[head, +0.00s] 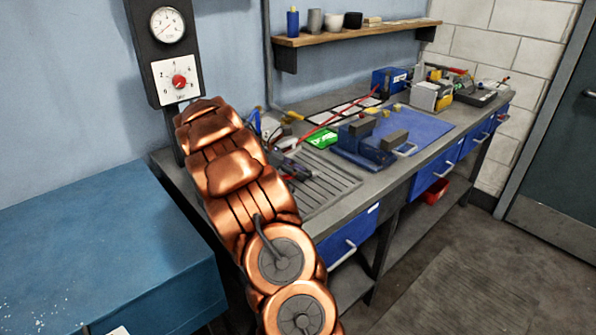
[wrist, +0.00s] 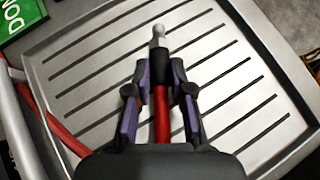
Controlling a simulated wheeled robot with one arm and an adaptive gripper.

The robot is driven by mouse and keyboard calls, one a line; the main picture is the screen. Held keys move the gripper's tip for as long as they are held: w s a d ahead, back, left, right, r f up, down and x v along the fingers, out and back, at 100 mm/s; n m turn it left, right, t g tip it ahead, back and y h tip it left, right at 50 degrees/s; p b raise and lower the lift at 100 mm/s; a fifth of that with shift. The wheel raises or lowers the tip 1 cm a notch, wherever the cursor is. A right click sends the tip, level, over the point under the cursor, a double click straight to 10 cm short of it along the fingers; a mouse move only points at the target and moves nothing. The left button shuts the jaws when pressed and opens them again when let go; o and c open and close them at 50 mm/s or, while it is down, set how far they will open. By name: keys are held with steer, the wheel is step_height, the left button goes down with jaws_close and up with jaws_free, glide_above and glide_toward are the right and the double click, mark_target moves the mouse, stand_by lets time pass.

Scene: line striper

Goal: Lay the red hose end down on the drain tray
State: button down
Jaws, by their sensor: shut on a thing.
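The red hose end (wrist: 159,72) has a black collar and a pale metal tip, and it shows in the wrist view between my fingers. My gripper (wrist: 159,90) is shut on it, with the tip pointing away past the fingertips. The grey drain tray (wrist: 80,65) with dark slots lies below the hose end in the wrist view. I cannot tell whether the hose end touches it. In the head view the drain tray (head: 338,188) lies on the bench, partly behind my copper-coloured arm. My gripper (head: 290,170) is small and dark there, over the tray's left part.
A green sign (head: 322,138) lies beyond the tray. A blue vise-like fixture (head: 368,150) stands right of it, on a blue mat (head: 430,125). A red hose (wrist: 68,138) runs along the tray's left side. A shelf (head: 350,34) hangs above the bench.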

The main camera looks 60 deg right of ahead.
steer(key=c, duration=0.9)
jaws_free()
steer(key=shift+c, duration=0.2)
steer(key=shift+w, duration=0.1)
steer(key=v, duration=1.1)
steer(key=shift+w+a+r, duration=0.2)
steer(key=shift+a+r, duration=0.05)
